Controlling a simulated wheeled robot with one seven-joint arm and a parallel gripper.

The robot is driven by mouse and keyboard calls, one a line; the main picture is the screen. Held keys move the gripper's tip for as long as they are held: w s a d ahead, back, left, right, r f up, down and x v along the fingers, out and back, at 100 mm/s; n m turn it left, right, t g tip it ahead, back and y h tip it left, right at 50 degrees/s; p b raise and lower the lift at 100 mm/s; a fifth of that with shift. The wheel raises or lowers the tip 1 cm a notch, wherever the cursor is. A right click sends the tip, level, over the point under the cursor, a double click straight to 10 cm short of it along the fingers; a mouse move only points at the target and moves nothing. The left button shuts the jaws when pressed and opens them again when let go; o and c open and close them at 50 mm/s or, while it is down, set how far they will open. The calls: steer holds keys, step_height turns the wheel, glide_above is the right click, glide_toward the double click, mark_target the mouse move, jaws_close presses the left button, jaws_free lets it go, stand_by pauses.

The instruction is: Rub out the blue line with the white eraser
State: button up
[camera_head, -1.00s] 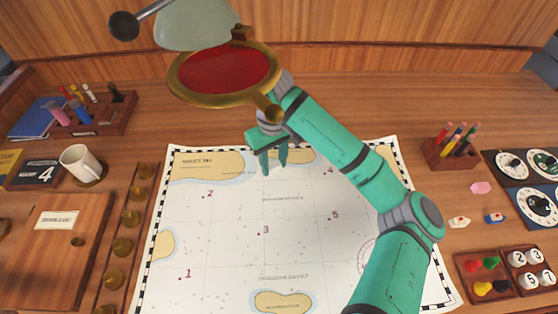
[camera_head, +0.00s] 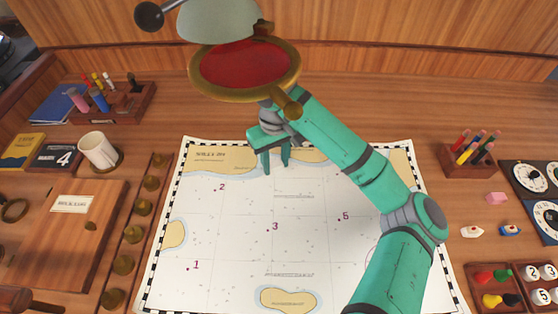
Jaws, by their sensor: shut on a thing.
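My gripper (camera_head: 276,160) points down over the upper middle of the white chart (camera_head: 240,245), close to the chart's far edge. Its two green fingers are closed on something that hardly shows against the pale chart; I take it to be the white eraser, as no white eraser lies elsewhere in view. I cannot tell whether it touches the paper. No blue line stands out on the chart; only pale blue coast edges around tan land show. My forearm covers the chart's right part.
Brass knobs (camera_head: 137,206) line the chart's left side. A mug (camera_head: 97,150) stands at left.

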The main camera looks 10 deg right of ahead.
mark_target(249, 175)
steer(key=shift+a, duration=0.1)
steer(key=shift+a, duration=1.25)
steer(key=shift+a, duration=0.15)
steer(key=shift+a, duration=1)
steer(key=shift+a, duration=0.1)
steer(key=shift+s+a, duration=0.15)
steer(key=shift+a, duration=1.15)
steer(key=shift+r, duration=3)
